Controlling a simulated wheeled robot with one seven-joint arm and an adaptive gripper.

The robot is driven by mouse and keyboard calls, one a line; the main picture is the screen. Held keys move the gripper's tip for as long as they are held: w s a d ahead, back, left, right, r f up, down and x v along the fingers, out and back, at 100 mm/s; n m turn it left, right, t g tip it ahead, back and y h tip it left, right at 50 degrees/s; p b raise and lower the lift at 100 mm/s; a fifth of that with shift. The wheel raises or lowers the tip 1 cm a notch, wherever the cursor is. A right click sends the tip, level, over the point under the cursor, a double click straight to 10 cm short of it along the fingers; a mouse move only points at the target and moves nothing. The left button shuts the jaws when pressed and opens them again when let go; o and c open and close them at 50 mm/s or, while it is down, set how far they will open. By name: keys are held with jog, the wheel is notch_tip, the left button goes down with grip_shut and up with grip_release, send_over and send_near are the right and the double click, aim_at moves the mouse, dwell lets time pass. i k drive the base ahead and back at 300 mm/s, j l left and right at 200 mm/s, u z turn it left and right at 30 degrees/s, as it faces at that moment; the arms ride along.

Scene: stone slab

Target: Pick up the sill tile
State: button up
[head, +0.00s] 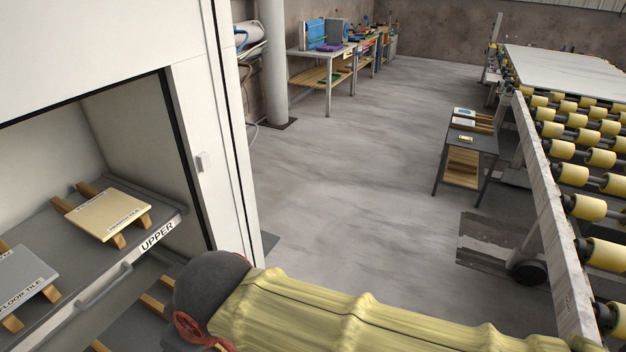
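A pale beige tile (104,211) lies on two wooden strips on the shelf marked UPPER (90,262), inside the white cabinet at left. Its label is too small to read, so I cannot tell whether it is the sill tile. A grey tile (22,268) labelled FLOOR TILE lies on wooden strips nearer on the same shelf, cut by the left edge. My arm in its yellow sleeve crosses the bottom of the view and ends in a dark joint beside the shelf's right side. My gripper's fingers are not in view.
The cabinet's upright frame (209,160) borders the shelf opening at right. A lower shelf with wooden strips (158,303) shows partly. A small dark table (466,141) holds small flat pieces. A roller conveyor (580,140) runs along the right.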

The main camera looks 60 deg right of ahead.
aim_at(463, 112)
jog(key=z, duration=3.1)
jog(key=i+u, duration=0.1)
jog(key=i, duration=1.85)
jog(key=i+u, duration=0.1)
jog(key=i, duration=0.6)
jog(key=i+l+u, duration=0.1)
jog(key=i, duration=0.6)
jog(key=i+l, duration=0.2)
jog(key=i, duration=0.5)
jog(key=i+j+u, duration=0.45)
jog(key=i, duration=0.7)
jog(key=i+l+u, duration=0.15)
jog(key=i+u, duration=0.3)
jog(key=i, duration=0.65)
jog(key=i+l+z, duration=0.15)
jog(key=i+z, duration=0.85)
jog(key=i+j+z, duration=0.25)
jog(key=z, duration=0.25)
jog(key=i+j+z, duration=0.5)
jog(key=i+z, duration=0.5)
jog(key=i+j+z, duration=0.15)
jog(key=i+z, duration=0.15)
jog(key=z, duration=0.2)
